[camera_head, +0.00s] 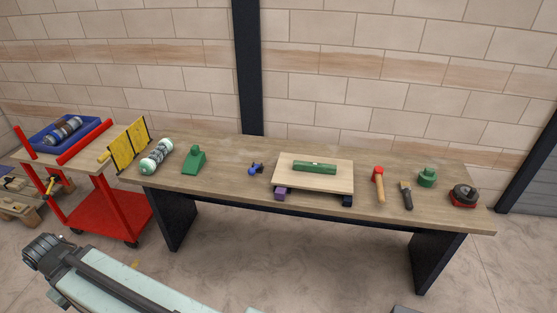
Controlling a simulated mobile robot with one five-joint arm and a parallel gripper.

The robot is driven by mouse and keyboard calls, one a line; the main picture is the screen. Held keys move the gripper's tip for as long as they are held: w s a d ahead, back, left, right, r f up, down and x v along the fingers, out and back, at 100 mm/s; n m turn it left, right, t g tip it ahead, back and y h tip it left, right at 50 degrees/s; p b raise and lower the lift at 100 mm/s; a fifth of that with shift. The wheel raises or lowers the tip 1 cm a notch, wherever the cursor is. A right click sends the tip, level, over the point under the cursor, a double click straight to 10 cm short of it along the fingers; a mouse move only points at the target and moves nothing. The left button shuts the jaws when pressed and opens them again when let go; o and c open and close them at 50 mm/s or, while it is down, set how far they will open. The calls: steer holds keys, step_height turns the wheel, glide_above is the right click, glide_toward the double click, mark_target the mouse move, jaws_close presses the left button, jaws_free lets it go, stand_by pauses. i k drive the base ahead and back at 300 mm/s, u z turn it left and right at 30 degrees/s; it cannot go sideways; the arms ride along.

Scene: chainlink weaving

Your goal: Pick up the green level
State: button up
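The green level (314,167) lies flat on a light wooden board (300,184) on the long workbench. Its long side runs left to right, near the board's far edge. Parts of my pale arm show at the bottom left, well in front of the bench and apart from the level. I cannot make out my gripper's fingers in this view.
The workbench (225,184) also holds a patterned cylinder (157,155), a green wedge-like object (194,160), a small blue object (256,169), a red-headed hammer (378,183), a brush (406,195), a green round object (428,177) and a red-black round object (464,196). A red cart (105,210) stands left.

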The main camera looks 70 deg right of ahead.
mark_target(298, 165)
steer(key=i, duration=1.05)
steer(key=z, duration=1.55)
